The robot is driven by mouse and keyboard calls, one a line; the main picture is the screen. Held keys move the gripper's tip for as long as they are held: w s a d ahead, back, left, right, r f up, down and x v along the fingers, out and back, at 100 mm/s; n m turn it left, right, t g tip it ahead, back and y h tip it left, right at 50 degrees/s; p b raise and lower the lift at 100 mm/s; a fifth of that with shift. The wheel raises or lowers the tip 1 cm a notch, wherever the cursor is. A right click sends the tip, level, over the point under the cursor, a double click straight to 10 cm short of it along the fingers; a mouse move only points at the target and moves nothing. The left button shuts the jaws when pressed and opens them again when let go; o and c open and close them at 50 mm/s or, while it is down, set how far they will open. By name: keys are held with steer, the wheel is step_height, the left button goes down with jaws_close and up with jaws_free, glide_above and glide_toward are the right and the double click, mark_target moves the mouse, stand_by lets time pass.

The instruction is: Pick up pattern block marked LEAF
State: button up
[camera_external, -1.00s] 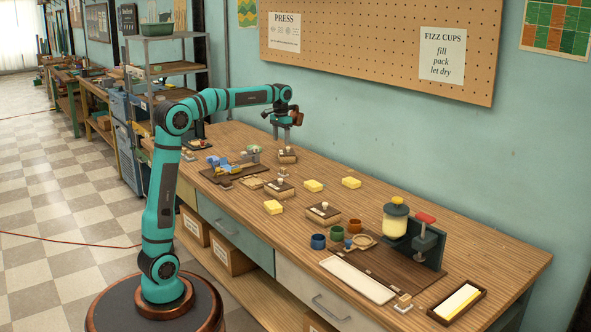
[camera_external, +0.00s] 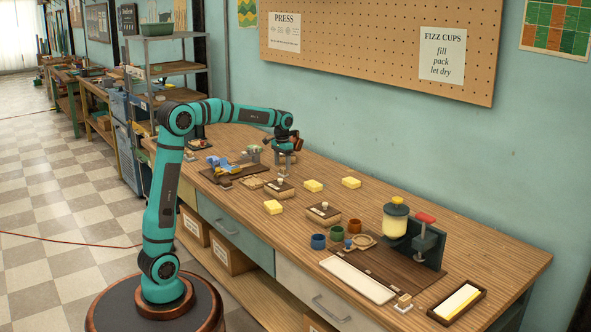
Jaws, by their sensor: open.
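Three brown pattern blocks, each with a pale knob on top, stand on the wooden bench. One block (camera_external: 290,160) is at the back, under my gripper and partly hidden by it. A second block (camera_external: 278,191) stands nearer the front, and the third (camera_external: 322,216) is further right. No LEAF marking can be read on any of them at this size. My gripper (camera_external: 285,151) points down and is open, with its fingertips around or just over the back block's knob. I cannot tell whether they touch it.
Yellow soap bars (camera_external: 313,186) lie among the blocks. A blue-and-brown fixture (camera_external: 233,168) stands to the left of my gripper. Cups (camera_external: 337,233), a white tray (camera_external: 357,279) and a press (camera_external: 427,245) fill the right side. The bench's back right is clear.

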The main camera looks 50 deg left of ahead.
mark_target(283, 168)
step_height(283, 168, down, 4)
steer(key=shift+d+r, duration=0.15)
steer(key=shift+r, duration=0.05)
steer(key=shift+c, duration=0.2)
steer(key=c, duration=1)
